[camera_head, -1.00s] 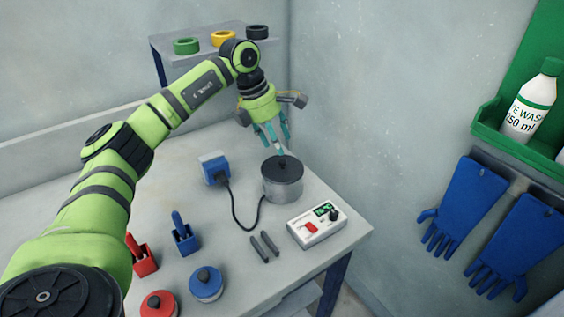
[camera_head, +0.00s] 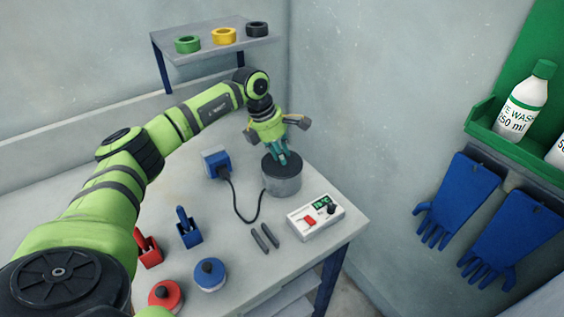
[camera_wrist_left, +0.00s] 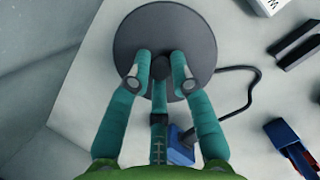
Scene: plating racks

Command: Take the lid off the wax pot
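The wax pot (camera_head: 282,185) is a grey metal cylinder near the table's back right corner. Its dark round lid (camera_head: 270,170) lies level on top, and the lid fills the upper middle of the left wrist view (camera_wrist_left: 200,35). My left gripper (camera_head: 283,160) is above the lid, pointing down. In the left wrist view its teal fingers (camera_wrist_left: 161,75) are closed around the dark knob (camera_wrist_left: 163,69) at the lid's centre. The inside of the pot is hidden. My right gripper is not in view.
A blue block (camera_head: 215,163) stands left of the pot with a black cable. A white control box (camera_head: 316,217) and two dark bars (camera_head: 265,236) lie in front. Red and blue holders and round knobbed items stand nearer. A wall rises close on the right.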

